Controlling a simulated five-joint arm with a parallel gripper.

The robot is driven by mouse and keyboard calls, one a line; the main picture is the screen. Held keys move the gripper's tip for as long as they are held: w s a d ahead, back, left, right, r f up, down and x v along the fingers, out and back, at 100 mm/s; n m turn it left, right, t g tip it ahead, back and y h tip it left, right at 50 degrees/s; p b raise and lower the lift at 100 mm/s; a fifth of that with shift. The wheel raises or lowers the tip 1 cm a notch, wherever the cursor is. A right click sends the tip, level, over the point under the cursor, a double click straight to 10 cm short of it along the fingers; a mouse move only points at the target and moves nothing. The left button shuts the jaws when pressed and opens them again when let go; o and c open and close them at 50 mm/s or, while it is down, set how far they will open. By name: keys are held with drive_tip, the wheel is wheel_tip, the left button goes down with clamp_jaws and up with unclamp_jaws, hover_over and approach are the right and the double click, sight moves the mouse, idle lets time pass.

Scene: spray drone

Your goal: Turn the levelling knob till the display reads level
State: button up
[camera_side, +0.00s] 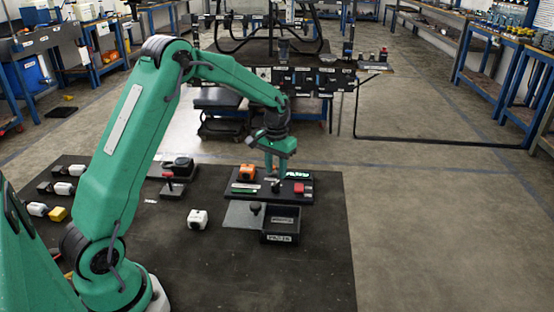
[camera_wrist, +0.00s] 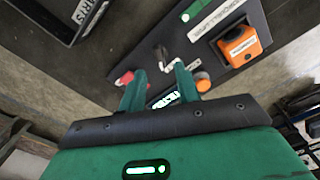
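The dark panel (camera_side: 228,197) lies on the work mat below my gripper (camera_side: 273,175). A small dark knob with a pale pointer (camera_wrist: 162,58) stands on the panel; it appears to be the levelling knob and also shows in the side view (camera_side: 276,187). My gripper is open, its two green fingers (camera_wrist: 160,68) apart, with the knob just beyond the tips in the wrist view. I cannot tell whether they touch it. A display with green characters (camera_wrist: 166,98) shows between the fingers, partly hidden; it also shows in the side view (camera_side: 300,174). Its reading is not legible.
An orange block (camera_side: 247,171) and a red part (camera_side: 299,188) sit on the panel close to the knob. A dark labelled box (camera_side: 281,238) and a grey plate (camera_side: 238,215) lie in front. A white block (camera_side: 197,218) stands to the left. The mat's front right is clear.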

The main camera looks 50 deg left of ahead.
sight(276, 183)
drive_tip(key=shift+r, duration=1.5)
drive_tip(key=shift+s+d+r, duration=0.15)
drive_tip(key=shift+r, duration=0.15)
drive_tip(key=s+d+r+m+t, duration=0.1)
drive_tip(key=s+d+r, duration=0.3)
drive_tip(key=s+r, duration=0.2)
drive_tip(key=s+d+r+t, duration=0.2)
drive_tip(key=s+d+r, duration=0.2)
drive_tip(key=s+r, duration=0.25)
drive_tip(key=s+d+r+m+t, duration=0.1)
drive_tip(key=s+d, duration=0.3)
drive_tip(key=s, duration=1)
drive_tip(key=shift+s+m+t, duration=0.35)
drive_tip(key=shift+m+t, duration=0.15)
drive_tip(key=shift+t, duration=0.3)
drive_tip(key=shift+w+r, duration=0.1)
